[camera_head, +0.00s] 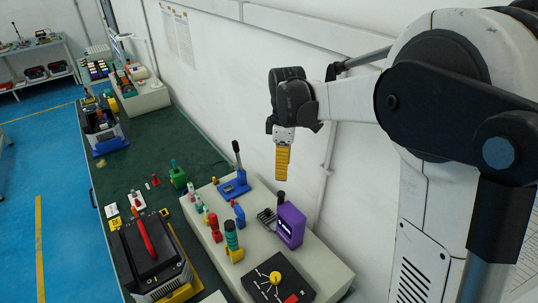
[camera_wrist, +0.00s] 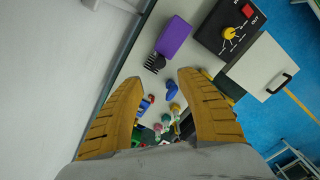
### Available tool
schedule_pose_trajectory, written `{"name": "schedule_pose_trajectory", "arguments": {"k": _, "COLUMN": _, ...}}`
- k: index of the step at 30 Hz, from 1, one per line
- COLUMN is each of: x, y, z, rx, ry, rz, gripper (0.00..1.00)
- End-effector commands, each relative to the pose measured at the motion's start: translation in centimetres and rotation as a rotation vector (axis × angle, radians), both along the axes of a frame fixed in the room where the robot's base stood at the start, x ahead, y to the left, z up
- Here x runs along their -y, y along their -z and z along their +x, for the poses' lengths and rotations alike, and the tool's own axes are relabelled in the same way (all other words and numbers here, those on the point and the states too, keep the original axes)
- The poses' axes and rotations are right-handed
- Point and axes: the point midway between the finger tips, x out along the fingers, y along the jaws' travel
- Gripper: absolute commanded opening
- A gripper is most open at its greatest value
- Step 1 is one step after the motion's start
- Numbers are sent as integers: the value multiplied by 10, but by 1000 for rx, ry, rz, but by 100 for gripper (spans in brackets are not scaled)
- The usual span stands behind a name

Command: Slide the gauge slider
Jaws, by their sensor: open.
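A purple block (camera_head: 291,226) stands on the pale bench top, with a grey-black ribbed piece (camera_head: 266,216) at its left side and a dark knob (camera_head: 281,197) behind it. I cannot tell for sure which part is the gauge slider. In the wrist view the purple block (camera_wrist: 173,37) and ribbed piece (camera_wrist: 155,63) lie just beyond my fingertips. My gripper (camera_head: 282,163) hangs above the bench, yellow fingers down, apart from everything. In the wrist view its fingers (camera_wrist: 160,78) are spread wide with nothing held.
A black box with a yellow dial (camera_head: 276,278) stands at the front. A blue lever device (camera_head: 235,184), a teal-and-yellow stack (camera_head: 233,241) and red and blue pieces stand left of the purple block. The white wall is close behind. Dark green bench surface (camera_head: 146,155) is partly clear.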

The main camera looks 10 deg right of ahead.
Motion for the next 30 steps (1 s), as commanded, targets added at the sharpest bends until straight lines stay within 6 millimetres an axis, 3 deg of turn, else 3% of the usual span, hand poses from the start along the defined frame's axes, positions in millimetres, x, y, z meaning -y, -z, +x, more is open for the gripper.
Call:
{"name": "schedule_pose_trajectory", "arguments": {"k": 5, "x": 0, "y": 12, "z": 4, "rx": -14, "ry": -27, "rz": 0, "gripper": 44}}
{"name": "schedule_pose_trajectory", "arguments": {"k": 18, "x": 0, "y": 93, "z": 4, "rx": -12, "ry": -25, "rz": 1, "gripper": 44}}
{"name": "schedule_pose_trajectory", "arguments": {"k": 24, "x": 0, "y": 108, "z": 4, "rx": -12, "ry": -24, "rz": 1, "gripper": 44}}
{"name": "schedule_pose_trajectory", "arguments": {"k": 30, "x": 0, "y": 110, "z": 3, "rx": -12, "ry": -24, "rz": 1, "gripper": 44}}
